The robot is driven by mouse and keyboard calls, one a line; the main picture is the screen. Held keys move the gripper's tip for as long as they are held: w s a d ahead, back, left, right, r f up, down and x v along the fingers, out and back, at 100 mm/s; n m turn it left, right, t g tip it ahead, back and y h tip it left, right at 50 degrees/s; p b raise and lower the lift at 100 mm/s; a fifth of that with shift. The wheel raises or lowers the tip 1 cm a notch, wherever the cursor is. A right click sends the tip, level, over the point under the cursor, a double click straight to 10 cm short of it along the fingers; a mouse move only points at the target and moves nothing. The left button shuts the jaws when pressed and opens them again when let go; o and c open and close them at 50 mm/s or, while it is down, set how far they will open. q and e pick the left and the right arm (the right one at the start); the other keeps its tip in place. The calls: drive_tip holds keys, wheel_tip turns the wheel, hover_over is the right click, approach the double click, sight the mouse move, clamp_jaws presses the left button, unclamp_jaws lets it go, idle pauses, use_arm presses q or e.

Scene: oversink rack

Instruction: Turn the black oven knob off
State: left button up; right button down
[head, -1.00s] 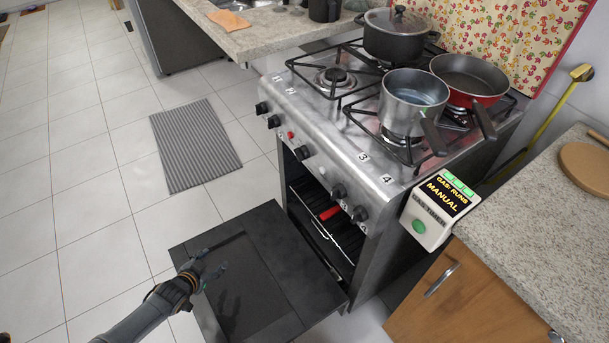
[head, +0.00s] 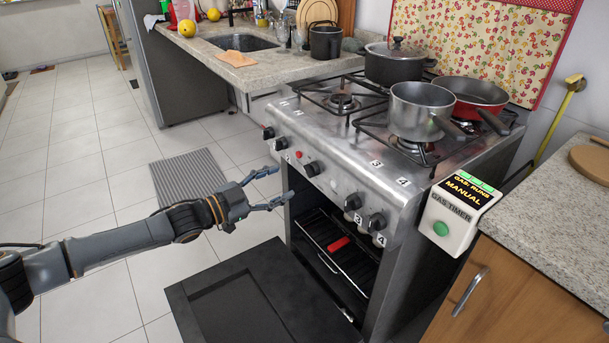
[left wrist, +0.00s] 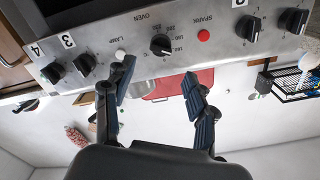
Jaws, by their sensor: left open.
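The black oven knob (head: 313,168) is the middle knob on the stove's front panel. In the left wrist view the oven knob (left wrist: 160,45) shows under the word OVEN, with numbers around it; I cannot tell its exact setting. My left gripper (head: 277,186) is open and empty, in front of the panel and to the left of the knob in the head view. In the left wrist view the open fingers (left wrist: 158,72) lie on either side of the knob's line, apart from it. My right gripper is not in view.
Other black knobs (head: 353,202) and a red spark button (left wrist: 203,35) flank the oven knob. The oven door (head: 255,295) hangs open below. Pots (head: 418,105) stand on the stove. A gas timer (head: 452,215) reads "GAS: RUNS MANUAL".

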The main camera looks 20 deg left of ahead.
sight(306, 172)
use_arm(q)
drive_tip(key=x, duration=0.6)
drive_tip(key=shift+w+d, duration=0.15)
drive_tip(key=shift+w, duration=0.1)
drive_tip(key=shift+w+d+b, duration=0.3)
drive_tip(key=shift+w+d, duration=0.05)
drive_tip(key=shift+w, duration=0.2)
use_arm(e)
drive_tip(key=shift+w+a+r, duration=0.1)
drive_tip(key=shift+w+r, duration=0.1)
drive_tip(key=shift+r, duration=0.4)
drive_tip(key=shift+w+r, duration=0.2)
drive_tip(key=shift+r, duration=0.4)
use_arm(q)
drive_tip(key=shift+c, duration=0.4)
drive_tip(key=c, duration=1.1)
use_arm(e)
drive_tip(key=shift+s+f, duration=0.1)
